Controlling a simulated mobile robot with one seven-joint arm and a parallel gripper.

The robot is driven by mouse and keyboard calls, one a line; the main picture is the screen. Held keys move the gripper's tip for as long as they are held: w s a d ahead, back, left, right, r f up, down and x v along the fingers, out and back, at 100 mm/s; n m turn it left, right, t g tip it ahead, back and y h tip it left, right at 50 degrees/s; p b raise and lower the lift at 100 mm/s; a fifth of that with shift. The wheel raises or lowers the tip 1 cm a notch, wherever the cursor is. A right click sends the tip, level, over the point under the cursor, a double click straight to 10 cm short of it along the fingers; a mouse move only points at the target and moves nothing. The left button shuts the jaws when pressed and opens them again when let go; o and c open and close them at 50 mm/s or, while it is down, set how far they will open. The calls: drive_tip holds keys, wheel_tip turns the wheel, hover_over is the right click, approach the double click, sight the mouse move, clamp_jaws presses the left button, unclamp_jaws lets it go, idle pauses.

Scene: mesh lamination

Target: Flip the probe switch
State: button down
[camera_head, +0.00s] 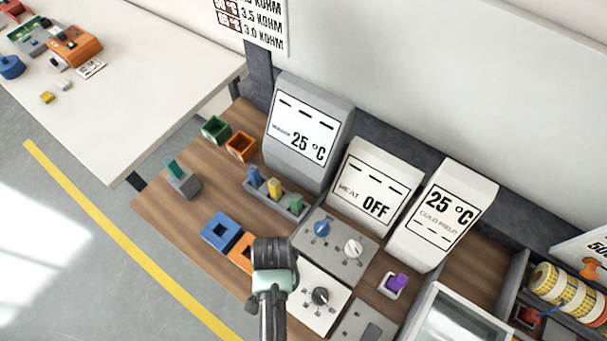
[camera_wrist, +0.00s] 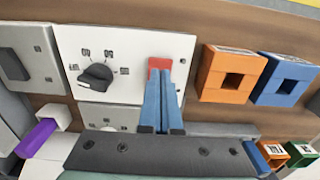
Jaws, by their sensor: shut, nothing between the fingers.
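No readable label marks the probe switch. A white panel (camera_head: 330,315) with a black knob (camera_head: 320,296) lies on the bench; the panel (camera_wrist: 130,40) and knob (camera_wrist: 97,76) also show in the wrist view. A small red piece (camera_wrist: 160,63) shows over this panel, right at my fingertips; I cannot tell if they touch it. My gripper (camera_wrist: 162,85) is shut with its blue fingers together and empty. In the head view my gripper's body hides its fingertips and the panel's left side. A purple switch (camera_head: 398,282) stands right of the panels.
Orange (camera_wrist: 228,75) and blue (camera_wrist: 286,80) square blocks stand beside the white panel. A grey panel with blue and white knobs (camera_head: 335,245) lies behind it. Three display boxes line the back, including the OFF one (camera_head: 370,190). A green lever on a grey box (camera_head: 182,180) stands left.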

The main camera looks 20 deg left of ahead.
wheel_tip(320, 180, up, 6)
drive_tip(key=p, duration=0.5)
drive_tip(key=shift+f, duration=0.2)
idle(0.3)
